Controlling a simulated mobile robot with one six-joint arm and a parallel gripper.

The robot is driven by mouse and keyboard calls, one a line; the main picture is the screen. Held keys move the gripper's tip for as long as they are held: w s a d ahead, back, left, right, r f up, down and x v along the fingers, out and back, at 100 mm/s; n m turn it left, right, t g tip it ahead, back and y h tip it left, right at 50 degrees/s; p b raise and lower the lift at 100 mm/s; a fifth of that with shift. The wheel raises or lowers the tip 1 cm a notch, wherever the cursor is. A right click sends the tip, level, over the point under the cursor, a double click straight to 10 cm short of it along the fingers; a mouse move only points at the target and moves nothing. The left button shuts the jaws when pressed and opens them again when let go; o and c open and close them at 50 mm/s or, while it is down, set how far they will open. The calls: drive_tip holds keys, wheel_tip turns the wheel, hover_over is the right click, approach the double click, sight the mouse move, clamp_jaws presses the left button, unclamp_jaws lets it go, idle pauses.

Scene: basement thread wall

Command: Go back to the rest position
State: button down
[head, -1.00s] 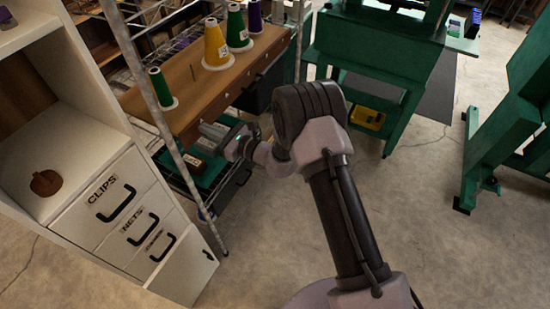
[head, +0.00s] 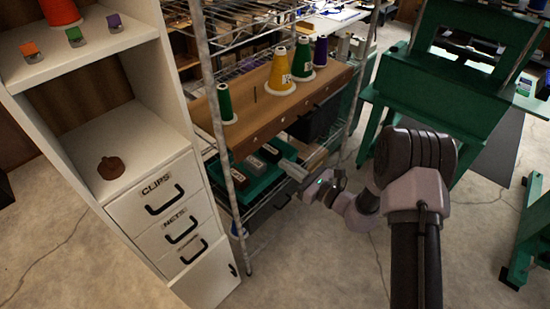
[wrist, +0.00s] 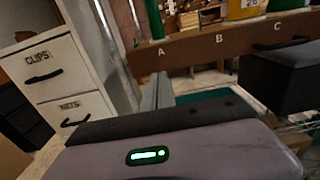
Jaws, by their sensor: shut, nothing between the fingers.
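My gripper (head: 298,172) is at the end of my arm, right of centre in the head view, near the front edge of the wire shelf rack. Its fingers are shut with nothing between them. In the wrist view the closed fingers (wrist: 157,92) point up toward the wooden thread board (wrist: 190,50), which is marked A, B and C. In the head view this board (head: 250,140) carries green, yellow and purple thread cones and one bare peg.
A green tray (head: 262,185) with dark blocks sits on the rack below the board. A white cabinet (head: 135,215) with labelled drawers, CLIPS and NETS among them, stands at the left. A green machine frame (head: 440,85) stands at the right. Concrete floor (head: 330,255) is open between them.

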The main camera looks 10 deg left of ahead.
drive_tip(key=s+d+r+n+g+h+b, duration=0.1)
drive_tip(key=s+r+n+g+h+b, duration=0.1)
drive_tip(key=s+r+n+g, duration=0.6)
drive_tip(key=s+d+r+n+g+h+b, duration=0.1)
drive_tip(key=s+r+n, duration=0.45)
drive_tip(key=s, duration=0.55)
drive_tip(key=s+d+n+t+h+b, duration=0.1)
drive_tip(key=s+d+n+t+h, duration=0.2)
drive_tip(key=s+d+h, duration=0.2)
drive_tip(key=s+d+r+n+t+h+b, duration=0.1)
drive_tip(key=s+d+h, duration=0.4)
drive_tip(key=d, duration=0.7)
drive_tip(key=shift+s+r+n+t+h+b, duration=0.3)
drive_tip(key=shift+s+n+t+b, duration=0.15)
drive_tip(key=shift+s+n+t, duration=0.6)
drive_tip(key=shift+s+d, duration=0.1)
drive_tip(key=shift+s, duration=0.05)
